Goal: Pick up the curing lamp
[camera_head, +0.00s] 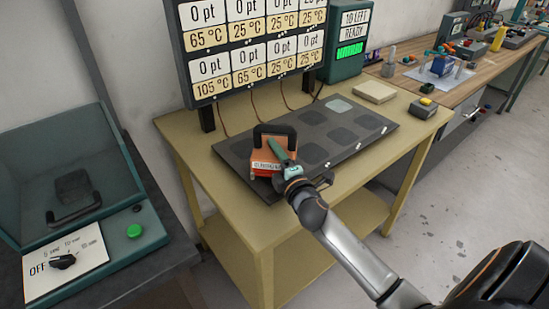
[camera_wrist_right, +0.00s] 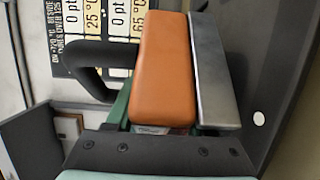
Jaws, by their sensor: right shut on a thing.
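The curing lamp appears to be the orange-red block with a black handle (camera_head: 264,166) and a pale label too small to read. It is at the left end of the dark plate in the head view; I cannot tell whether it rests on the plate or is just above it. My right gripper (camera_head: 283,157) comes in from the lower right and is shut on it. In the right wrist view the orange body (camera_wrist_right: 163,70) is between the fingers, with the black handle to its left. My left gripper is not in view.
The dark plate (camera_head: 338,110) with square pads lies on a yellow table (camera_head: 184,128). A temperature display board (camera_head: 250,45) stands behind it. A teal machine (camera_head: 75,190) stands left.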

